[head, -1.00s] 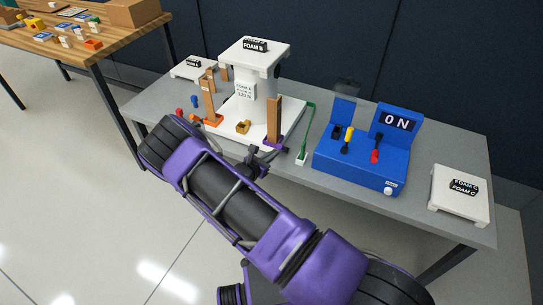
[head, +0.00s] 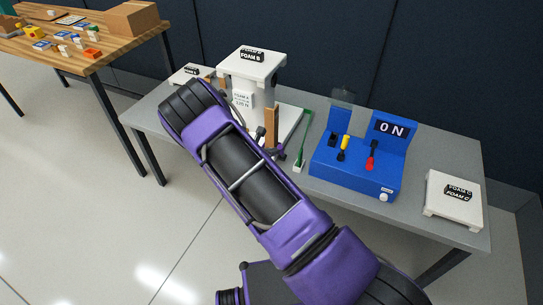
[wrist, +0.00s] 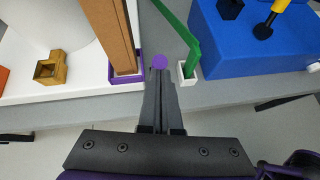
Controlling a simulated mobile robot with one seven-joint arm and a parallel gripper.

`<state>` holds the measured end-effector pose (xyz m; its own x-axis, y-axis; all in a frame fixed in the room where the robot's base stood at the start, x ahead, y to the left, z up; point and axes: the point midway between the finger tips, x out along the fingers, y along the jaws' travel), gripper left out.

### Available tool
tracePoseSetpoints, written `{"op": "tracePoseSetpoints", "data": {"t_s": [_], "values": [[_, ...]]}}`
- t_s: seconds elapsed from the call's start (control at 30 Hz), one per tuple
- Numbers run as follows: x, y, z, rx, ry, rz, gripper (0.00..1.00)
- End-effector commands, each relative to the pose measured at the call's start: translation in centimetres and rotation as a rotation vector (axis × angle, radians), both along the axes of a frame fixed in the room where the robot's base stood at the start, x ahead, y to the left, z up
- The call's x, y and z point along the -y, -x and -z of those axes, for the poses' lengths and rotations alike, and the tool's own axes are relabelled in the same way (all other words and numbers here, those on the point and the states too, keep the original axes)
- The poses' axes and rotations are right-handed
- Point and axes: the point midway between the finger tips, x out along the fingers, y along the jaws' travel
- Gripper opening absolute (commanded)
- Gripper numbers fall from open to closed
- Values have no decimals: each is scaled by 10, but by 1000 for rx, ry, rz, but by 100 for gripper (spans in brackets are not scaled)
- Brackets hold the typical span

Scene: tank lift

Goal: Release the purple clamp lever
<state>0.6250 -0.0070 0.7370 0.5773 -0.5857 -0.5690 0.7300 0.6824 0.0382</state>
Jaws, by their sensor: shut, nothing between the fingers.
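The purple clamp's round knob (wrist: 160,61) shows in the wrist view, right at my gripper's fingertips. Its purple bracket (wrist: 113,74) sits around the foot of a wooden post (wrist: 112,35), at the white platform's front corner. My gripper (wrist: 159,75) is shut and empty, its fingers pointing at the knob. I cannot tell whether the tips touch it. In the head view my arm hides the clamp and most of the gripper; the upper part of the post (head: 271,128) shows.
A green rod (wrist: 178,25) in a small white base (wrist: 187,73) stands close to the right of the fingers. Beyond it is a blue control box (head: 352,177) with levers. An orange part (wrist: 3,78) and a brass block (wrist: 51,68) lie left. The grey table front (head: 410,212) is bare.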

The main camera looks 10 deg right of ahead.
Motion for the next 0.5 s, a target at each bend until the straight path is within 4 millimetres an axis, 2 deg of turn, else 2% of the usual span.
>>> {"op": "tracePoseSetpoints", "data": {"t_s": [0.5], "values": [[28,-38,-19,6,5,1,0]]}}
